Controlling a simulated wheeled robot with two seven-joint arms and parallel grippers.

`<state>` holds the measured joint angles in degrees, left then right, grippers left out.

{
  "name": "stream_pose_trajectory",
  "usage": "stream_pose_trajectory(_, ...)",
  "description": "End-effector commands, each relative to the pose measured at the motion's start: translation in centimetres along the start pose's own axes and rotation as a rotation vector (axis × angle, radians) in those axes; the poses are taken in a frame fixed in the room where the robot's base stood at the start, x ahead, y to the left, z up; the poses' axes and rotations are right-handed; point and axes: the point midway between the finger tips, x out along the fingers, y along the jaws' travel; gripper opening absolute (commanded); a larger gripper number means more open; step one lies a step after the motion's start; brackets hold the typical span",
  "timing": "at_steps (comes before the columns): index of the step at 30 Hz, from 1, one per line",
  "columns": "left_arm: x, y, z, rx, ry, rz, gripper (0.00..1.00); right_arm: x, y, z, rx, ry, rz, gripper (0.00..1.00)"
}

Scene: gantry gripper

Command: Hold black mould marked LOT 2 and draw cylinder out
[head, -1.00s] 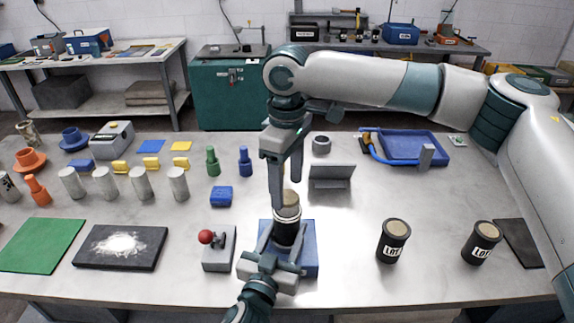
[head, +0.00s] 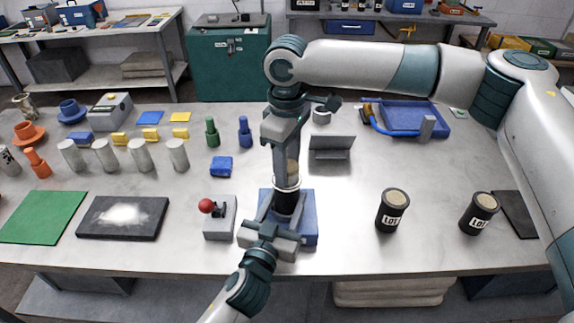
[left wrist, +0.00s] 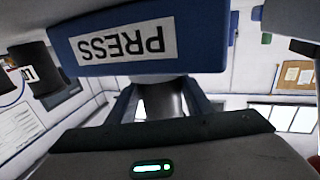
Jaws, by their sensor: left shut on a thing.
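A black mould (head: 285,203) stands upright on a blue press base (head: 309,228); its label is hidden from the head view. A tan cylinder (head: 293,173) rises from its light rim. My left gripper (head: 275,238) is shut on the mould low down, from the near side. In the left wrist view the blue press base (left wrist: 200,40) shows its label PRESS upside down. My right gripper (head: 287,165) points straight down at the cylinder. Its near finger covers part of the cylinder, so the jaw gap and any contact are hidden.
Two other black moulds (head: 391,211) (head: 479,213) marked LOT stand to the right. A red-knobbed lever box (head: 219,218) stands close left of the press base. A grey angled stand (head: 331,147) is behind right. Bare table lies between press and moulds.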

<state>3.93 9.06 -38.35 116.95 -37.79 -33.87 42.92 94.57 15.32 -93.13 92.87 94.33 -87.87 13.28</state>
Motion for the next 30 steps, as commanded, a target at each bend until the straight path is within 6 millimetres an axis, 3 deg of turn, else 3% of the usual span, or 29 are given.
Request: stream_pose_trajectory(30, 0.0, 0.0, 0.1, 0.000, -0.002, 0.000, 0.24, -3.1, 0.1, 0.0, 0.001, 0.001, 0.002, 0.02)
